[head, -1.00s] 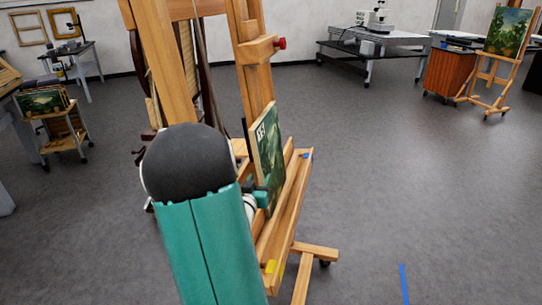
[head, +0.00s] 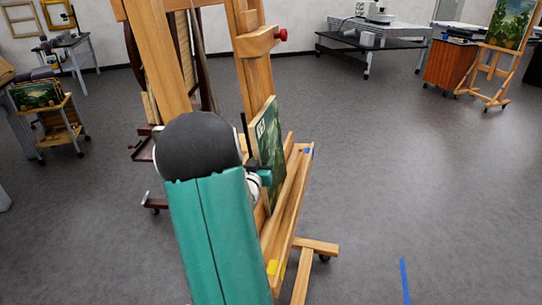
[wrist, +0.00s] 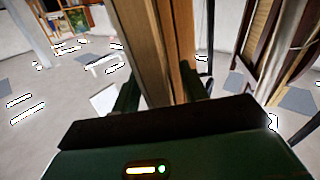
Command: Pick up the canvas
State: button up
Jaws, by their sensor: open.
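The canvas (head: 268,145), a small dark green painting with a white label near its top, stands upright and slightly tilted on the ledge of a wooden easel (head: 257,75). I see it at a steep angle in the head view. My teal forearm covers the area left of it. Only a small part of my gripper shows there, by the canvas's lower left edge. In the wrist view my gripper (wrist: 160,90) is open, with its dark fingers on either side of upright wood. I cannot tell whether that wood includes the canvas edge, or whether the fingers touch it.
The easel ledge (head: 285,215) bears blue and yellow marks. A wheeled easel foot (head: 318,246) reaches out to the right. A cart with paintings (head: 60,130) stands at the left. A second easel (head: 495,65) and a dark table (head: 375,45) are far back.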

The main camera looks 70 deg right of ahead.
jog(key=shift+w+d, duration=0.15)
jog(key=shift+d, duration=0.8)
grip_shut()
jog(key=shift+r, duration=0.15)
